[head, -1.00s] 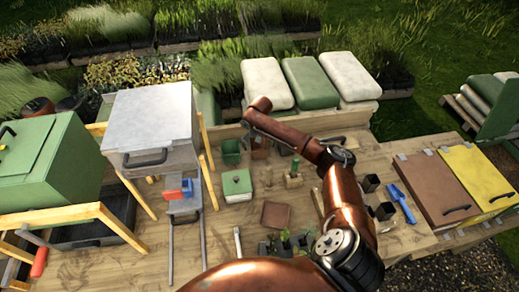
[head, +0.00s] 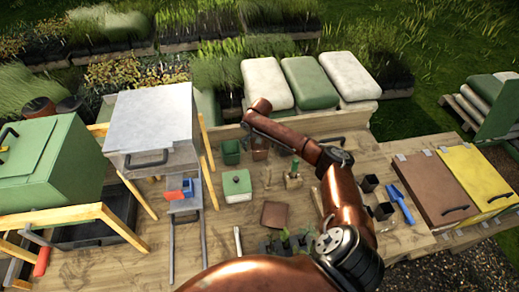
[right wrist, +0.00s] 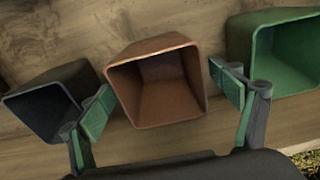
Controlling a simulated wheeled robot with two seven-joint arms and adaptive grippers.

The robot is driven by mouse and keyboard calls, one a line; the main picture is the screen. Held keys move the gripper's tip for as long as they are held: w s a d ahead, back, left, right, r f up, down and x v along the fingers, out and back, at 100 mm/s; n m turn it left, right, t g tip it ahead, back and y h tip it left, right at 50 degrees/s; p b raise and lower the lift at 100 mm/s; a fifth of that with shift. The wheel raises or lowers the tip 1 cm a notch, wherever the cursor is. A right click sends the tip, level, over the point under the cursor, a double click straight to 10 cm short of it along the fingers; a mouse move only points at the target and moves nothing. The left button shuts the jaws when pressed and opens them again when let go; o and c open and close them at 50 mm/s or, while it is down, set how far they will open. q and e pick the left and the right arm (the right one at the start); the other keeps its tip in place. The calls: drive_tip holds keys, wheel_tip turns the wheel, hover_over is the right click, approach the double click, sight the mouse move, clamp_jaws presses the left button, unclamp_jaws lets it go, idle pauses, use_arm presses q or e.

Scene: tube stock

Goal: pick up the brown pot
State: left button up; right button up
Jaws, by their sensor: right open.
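The brown pot (right wrist: 160,85) stands between the two fingers of my right gripper (right wrist: 161,98) in the right wrist view, its open mouth facing the camera. The fingers are open, one on each side, with the left finger close to the pot's wall; I cannot tell if it touches. In the head view the brown pot (head: 260,154) is at the back of the bench, just below the end of my right arm, which partly hides it. My left gripper is not in view.
A green pot (right wrist: 290,58) stands right of the brown pot and a black pot (right wrist: 50,100) left of it in the wrist view.

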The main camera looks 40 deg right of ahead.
drive_tip(key=shift+c, duration=0.3)
drive_tip(key=c, duration=1.2)
drive_tip(key=shift+o, duration=0.2)
